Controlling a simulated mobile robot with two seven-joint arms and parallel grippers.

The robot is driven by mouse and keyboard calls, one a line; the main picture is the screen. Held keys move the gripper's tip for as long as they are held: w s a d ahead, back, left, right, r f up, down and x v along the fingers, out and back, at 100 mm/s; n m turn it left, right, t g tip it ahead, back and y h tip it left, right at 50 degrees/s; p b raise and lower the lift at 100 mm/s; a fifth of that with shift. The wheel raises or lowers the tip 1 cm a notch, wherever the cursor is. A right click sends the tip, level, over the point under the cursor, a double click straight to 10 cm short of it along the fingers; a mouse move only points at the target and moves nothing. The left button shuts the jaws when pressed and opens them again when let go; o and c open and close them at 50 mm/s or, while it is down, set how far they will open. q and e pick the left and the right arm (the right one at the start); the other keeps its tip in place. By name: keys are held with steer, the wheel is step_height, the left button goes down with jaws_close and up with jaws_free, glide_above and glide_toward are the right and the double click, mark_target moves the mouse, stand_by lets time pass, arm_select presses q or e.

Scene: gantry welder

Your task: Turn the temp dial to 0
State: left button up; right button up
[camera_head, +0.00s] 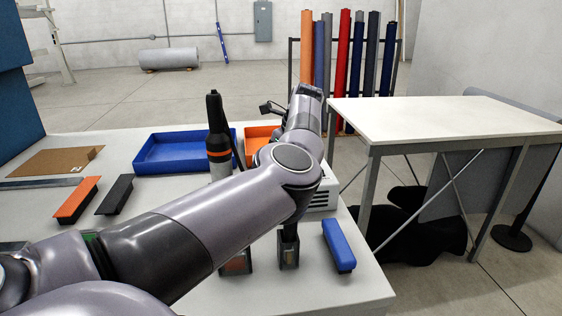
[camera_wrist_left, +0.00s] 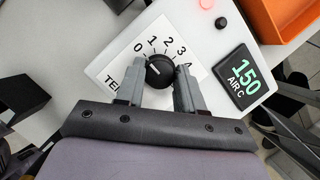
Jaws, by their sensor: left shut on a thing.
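The temp dial (camera_wrist_left: 160,70) is a round black knob on a white panel (camera_wrist_left: 118,63), in the left wrist view. A printed scale with 0, 1, 2, 3 and 4 curves around its far side. A pale mark on the knob seems to face the 0 to 1 side; its exact reading is hard to tell. My left gripper (camera_wrist_left: 158,79) is shut on the knob, one finger on each side. In the head view my left arm covers the dial and the gripper; only part of the white unit (camera_head: 326,190) shows. My right gripper is in neither view.
A red light (camera_wrist_left: 207,4) glows above. The bench also holds a blue tray (camera_head: 175,163), an orange bin (camera_head: 255,135), a hot-air tool (camera_head: 217,140) and a blue-handled block (camera_head: 339,246).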

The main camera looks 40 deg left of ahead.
arm_select(q)
steer(key=shift+r, duration=0.1)
steer(key=o, duration=1)
steer(key=shift+o, duration=0.2)
steer(key=b+v, duration=0.1)
steer(key=v, duration=0.6)
steer(key=shift+d, duration=0.15)
